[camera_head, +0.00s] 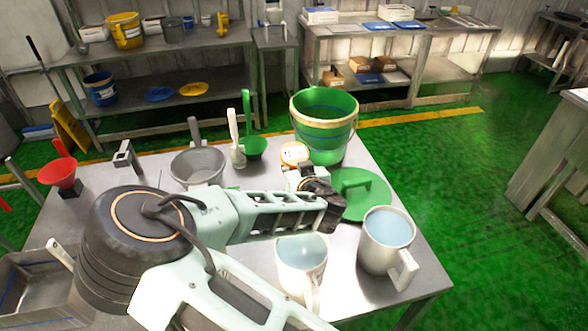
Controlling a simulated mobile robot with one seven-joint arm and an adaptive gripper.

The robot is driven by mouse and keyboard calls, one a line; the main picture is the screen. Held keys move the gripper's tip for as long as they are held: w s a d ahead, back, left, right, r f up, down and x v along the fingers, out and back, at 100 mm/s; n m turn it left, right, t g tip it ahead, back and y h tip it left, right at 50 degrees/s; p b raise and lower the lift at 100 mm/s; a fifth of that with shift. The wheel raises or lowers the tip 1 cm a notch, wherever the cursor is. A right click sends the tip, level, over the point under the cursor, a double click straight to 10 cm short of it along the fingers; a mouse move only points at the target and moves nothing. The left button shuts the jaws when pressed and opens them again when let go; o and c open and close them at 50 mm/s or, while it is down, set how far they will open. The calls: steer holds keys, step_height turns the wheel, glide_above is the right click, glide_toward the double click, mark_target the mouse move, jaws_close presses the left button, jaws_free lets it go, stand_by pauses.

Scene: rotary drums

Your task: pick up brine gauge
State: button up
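No thing is plainly recognisable as the brine gauge. A small round thing with an orange rim and a pale, marked face (294,154) lies on the metal table left of the green bucket; it could be a dial or a lidded jar, I cannot tell. My gripper (332,207) is dark and sits just below it in the picture, over the left edge of the green lid. My arm and wrist hide part of the table there. The fingertips are too small and blurred to show whether they are open or hold anything.
The green bucket (324,128) stands at the table's back. The green lid (361,194) lies before it. Two pale jugs, one (302,262) near my forearm and one (386,240) at right, stand in front. A grey pot (197,166), green scoop (254,147) and red funnel (62,173) stand left.

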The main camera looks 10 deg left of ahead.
steer(key=c, duration=0.5)
steer(key=shift+r, duration=0.1)
